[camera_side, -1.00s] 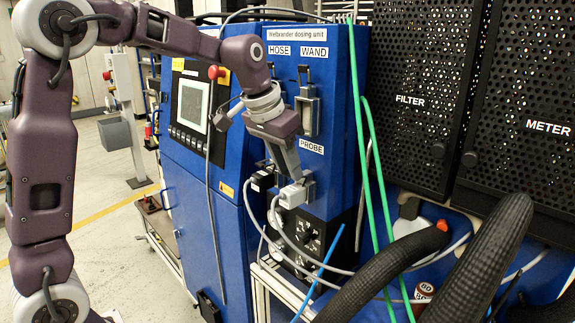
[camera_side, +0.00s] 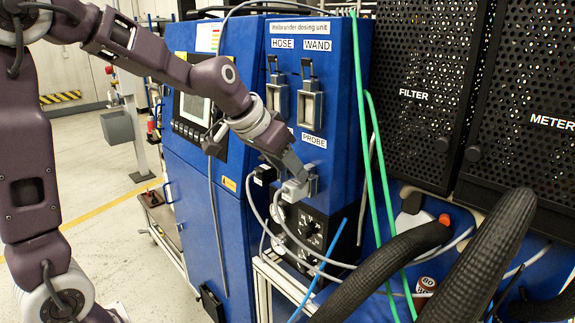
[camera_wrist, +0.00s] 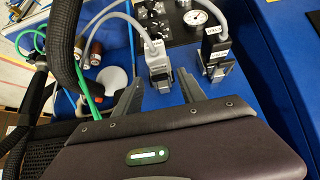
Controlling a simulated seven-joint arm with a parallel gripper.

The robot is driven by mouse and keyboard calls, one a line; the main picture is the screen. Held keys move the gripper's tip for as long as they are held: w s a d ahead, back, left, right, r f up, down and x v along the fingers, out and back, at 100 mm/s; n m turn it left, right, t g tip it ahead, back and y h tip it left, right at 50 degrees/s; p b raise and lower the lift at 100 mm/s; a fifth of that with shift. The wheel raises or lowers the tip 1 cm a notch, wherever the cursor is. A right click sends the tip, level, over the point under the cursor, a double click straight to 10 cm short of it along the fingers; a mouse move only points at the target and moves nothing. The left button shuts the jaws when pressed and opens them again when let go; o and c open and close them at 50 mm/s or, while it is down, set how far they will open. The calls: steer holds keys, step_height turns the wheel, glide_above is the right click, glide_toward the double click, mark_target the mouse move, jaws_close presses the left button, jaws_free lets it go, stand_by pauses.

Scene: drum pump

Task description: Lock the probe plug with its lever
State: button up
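The probe plug (camera_side: 293,190) is a light grey block with a grey cable, at the socket below the PROBE label on the blue dosing unit. In the wrist view the plug (camera_wrist: 158,66) sits in a dark socket frame, its cable running up the picture. My gripper (camera_side: 296,172) reaches down to the plug from the upper left. In the wrist view my gripper (camera_wrist: 160,77) is open, its two dark fingers apart on either side of the plug's socket. I cannot tell whether they touch it. The probe's lever cannot be made out clearly behind the gripper.
A black plug (camera_wrist: 214,48) with its own cable sits close to the right of the probe plug in the wrist view. The empty HOSE (camera_side: 279,102) and WAND (camera_side: 311,108) sockets are above. Green hoses (camera_side: 369,200) and thick black hoses (camera_side: 395,262) lie to the right.

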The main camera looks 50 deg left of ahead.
steer(key=v, duration=0.7)
stand_by(0.4)
steer(key=s+d+f+g, duration=0.1)
steer(key=s+d+f, duration=0.1)
steer(key=s, duration=0.9)
steer(key=s+d+f, duration=0.3)
steer(key=s+f, duration=0.1)
steer(key=s, duration=0.8)
steer(key=shift+s+f+g, duration=0.2)
steer(key=shift+s+g, duration=0.15)
steer(key=shift+g, duration=0.05)
steer(key=shift+o, duration=0.2)
steer(key=shift+d, duration=0.1)
